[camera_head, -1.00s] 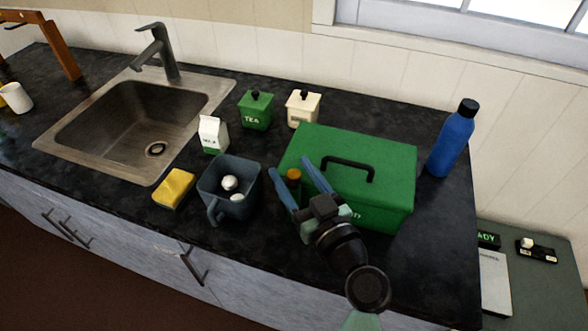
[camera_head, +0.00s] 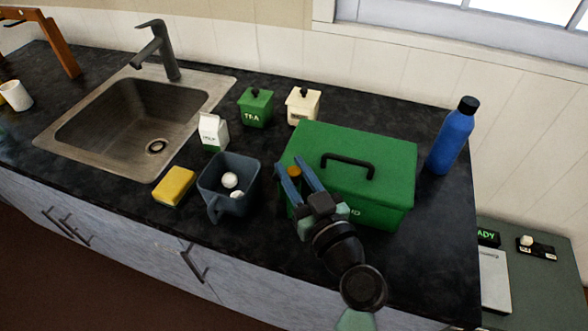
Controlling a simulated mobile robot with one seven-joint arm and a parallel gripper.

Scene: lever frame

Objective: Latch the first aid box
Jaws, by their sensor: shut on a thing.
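The green first aid box (camera_head: 385,165) stands on the dark counter, its lid down and its black handle (camera_head: 347,163) on top. My gripper (camera_head: 289,162) reaches over the box's left front part, its two blue fingers pointing away from me. It is shut on an orange-topped knob (camera_head: 294,171) at the left front of the box. The fingers and wrist hide the knob's lower part and some of the box's front lettering. How the knob joins the box cannot be seen.
A grey-blue bin (camera_head: 211,185) with white items stands close left of my gripper, beside a yellow sponge (camera_head: 174,186). A milk carton (camera_head: 213,132), green tea tin (camera_head: 255,107) and cream tin (camera_head: 303,105) stand behind. A blue bottle (camera_head: 452,138) stands right. The sink (camera_head: 135,118) is left.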

